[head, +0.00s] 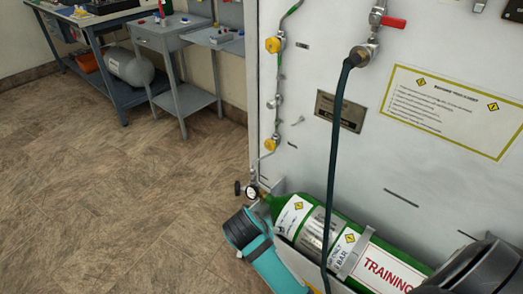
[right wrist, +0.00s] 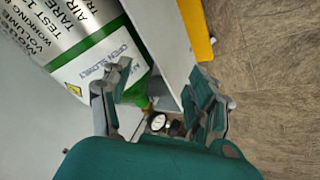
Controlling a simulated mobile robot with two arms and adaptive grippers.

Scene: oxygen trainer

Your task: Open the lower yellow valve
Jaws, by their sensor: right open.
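The lower yellow valve (head: 271,144) is a round knob on the thin pipe at the left edge of the white panel (head: 340,70) in the head view. The upper yellow valve (head: 272,44) is on the same pipe above it. My right gripper (right wrist: 160,95) is open and empty in the right wrist view, its fingers on either side of a gauge (right wrist: 157,122). I cannot make out the lower yellow valve there. A teal and black part of mine lies low in the head view, below the valve.
A green cylinder (head: 291,212) lies at the panel's foot; its labelled end (right wrist: 102,62) is close in the right wrist view. A dark hose (head: 334,150) hangs in front of the panel. A grey side table (head: 160,35) stands back left. Floor left of the panel is free.

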